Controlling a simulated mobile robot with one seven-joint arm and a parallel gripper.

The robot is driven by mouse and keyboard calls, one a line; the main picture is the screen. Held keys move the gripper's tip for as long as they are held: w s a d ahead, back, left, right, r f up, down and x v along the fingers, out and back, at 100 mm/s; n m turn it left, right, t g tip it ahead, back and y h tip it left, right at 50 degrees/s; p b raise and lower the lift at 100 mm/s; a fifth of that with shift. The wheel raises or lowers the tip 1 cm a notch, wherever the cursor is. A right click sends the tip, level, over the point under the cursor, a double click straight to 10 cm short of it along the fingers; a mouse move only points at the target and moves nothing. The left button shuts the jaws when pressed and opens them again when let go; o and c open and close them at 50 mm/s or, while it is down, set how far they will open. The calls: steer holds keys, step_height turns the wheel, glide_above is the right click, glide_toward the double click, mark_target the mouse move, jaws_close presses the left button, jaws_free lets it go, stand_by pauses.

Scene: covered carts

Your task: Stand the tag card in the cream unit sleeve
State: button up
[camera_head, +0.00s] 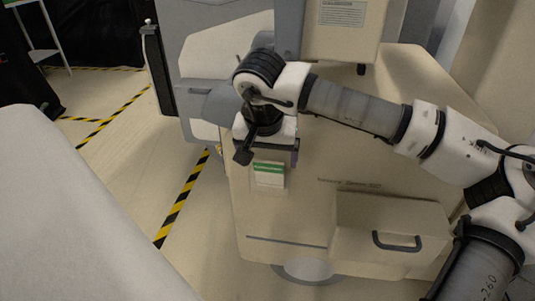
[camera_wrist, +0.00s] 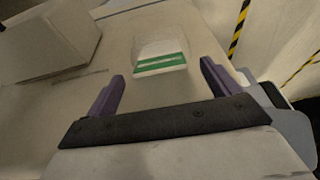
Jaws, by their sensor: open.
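The tag card (camera_head: 269,175) is white with a green band along its top. It is upright at the front face of the cream unit (camera_head: 310,215), in what looks like a shallow pale sleeve (camera_head: 271,187); the sleeve's edges are hard to make out. The card also shows in the wrist view (camera_wrist: 160,64), ahead of and between the two purple fingers. My gripper (camera_wrist: 162,72) is open, with nothing between its fingers. In the head view my gripper (camera_head: 272,150) is just above the card, its fingers mostly hidden by the wrist.
A cream drawer box with a dark handle (camera_head: 397,243) juts from the unit at right. A grey-white machine (camera_head: 215,50) stands behind. A pale covered surface (camera_head: 70,220) fills the lower left. Floor with yellow-black tape (camera_head: 183,195) lies open between them.

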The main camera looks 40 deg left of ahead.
steer(key=shift+r, duration=0.1)
steer(key=p+v, duration=0.3)
steer(key=v, duration=1)
steer(key=shift+s+r, duration=0.2)
steer(key=shift+r, duration=0.05)
steer(key=shift+d, duration=0.1)
